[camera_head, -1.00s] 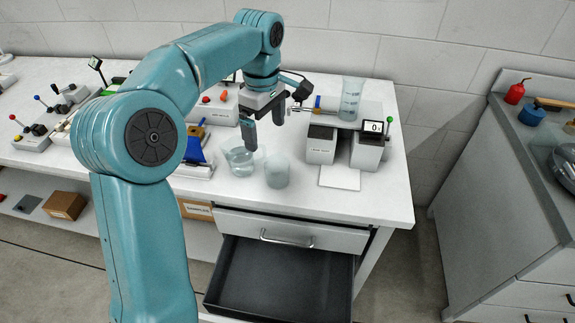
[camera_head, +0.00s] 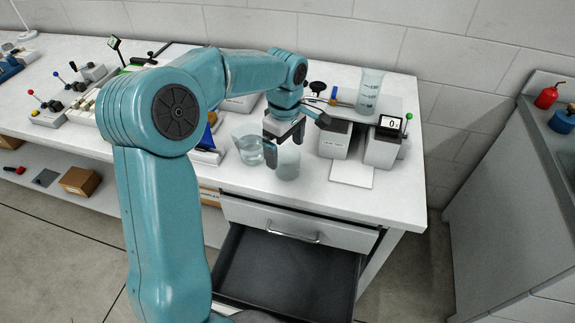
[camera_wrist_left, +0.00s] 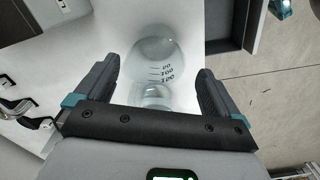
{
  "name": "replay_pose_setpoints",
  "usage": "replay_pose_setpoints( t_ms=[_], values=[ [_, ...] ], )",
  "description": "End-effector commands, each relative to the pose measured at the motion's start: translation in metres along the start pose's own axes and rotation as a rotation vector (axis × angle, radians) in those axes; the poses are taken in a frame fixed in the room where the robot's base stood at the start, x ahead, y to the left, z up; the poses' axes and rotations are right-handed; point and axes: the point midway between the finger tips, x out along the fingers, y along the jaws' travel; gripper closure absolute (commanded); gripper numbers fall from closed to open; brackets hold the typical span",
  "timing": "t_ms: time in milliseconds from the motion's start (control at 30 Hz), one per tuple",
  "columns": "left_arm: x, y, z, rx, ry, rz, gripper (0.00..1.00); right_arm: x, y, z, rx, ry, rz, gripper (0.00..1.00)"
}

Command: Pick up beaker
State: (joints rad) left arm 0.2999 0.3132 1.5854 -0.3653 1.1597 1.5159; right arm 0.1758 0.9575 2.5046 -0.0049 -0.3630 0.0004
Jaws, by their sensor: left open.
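Two clear glass beakers stand close together near the front of the white bench: a left one (camera_head: 248,152) and a right one (camera_head: 287,165). A tall graduated beaker (camera_head: 369,94) stands on a raised shelf at the back right. My left gripper (camera_head: 284,150) is open, pointing down over the right beaker, and one finger partly hides the gap between the pair. In the left wrist view, glass with printed marks (camera_wrist_left: 158,58) shows between the open fingers (camera_wrist_left: 152,78), apart from both; which beaker it is, I cannot tell. My right gripper is out of view.
An open black drawer (camera_head: 285,270) sticks out below the bench. Bare bench lies right of the sheet.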

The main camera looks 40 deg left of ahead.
Motion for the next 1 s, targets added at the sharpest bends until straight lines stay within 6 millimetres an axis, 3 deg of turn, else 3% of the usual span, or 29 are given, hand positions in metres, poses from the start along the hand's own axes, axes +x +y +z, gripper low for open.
replay_pose_setpoints(
  t_ms=[300, 600, 667, 767, 800, 1000],
  values=[
    [0.046, 0.004, 0.003, 0.001, -0.001, -0.004, 0.04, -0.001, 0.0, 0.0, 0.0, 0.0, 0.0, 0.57],
    [0.052, 0.006, 0.003, 0.001, 0.0, -0.001, 0.04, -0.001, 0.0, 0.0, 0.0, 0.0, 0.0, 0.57],
    [0.052, 0.006, 0.003, 0.001, 0.0, -0.001, 0.2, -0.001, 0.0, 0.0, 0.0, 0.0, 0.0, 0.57],
    [0.052, 0.006, 0.003, 0.001, 0.0, -0.001, 0.52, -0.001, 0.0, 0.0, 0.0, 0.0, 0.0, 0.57],
    [0.052, 0.006, 0.003, 0.001, 0.0, -0.001, 0.59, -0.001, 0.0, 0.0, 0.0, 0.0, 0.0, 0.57],
    [0.052, 0.005, 0.003, 0.001, 0.0, -0.001, 0.59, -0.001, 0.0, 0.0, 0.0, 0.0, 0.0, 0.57]
  ],
)
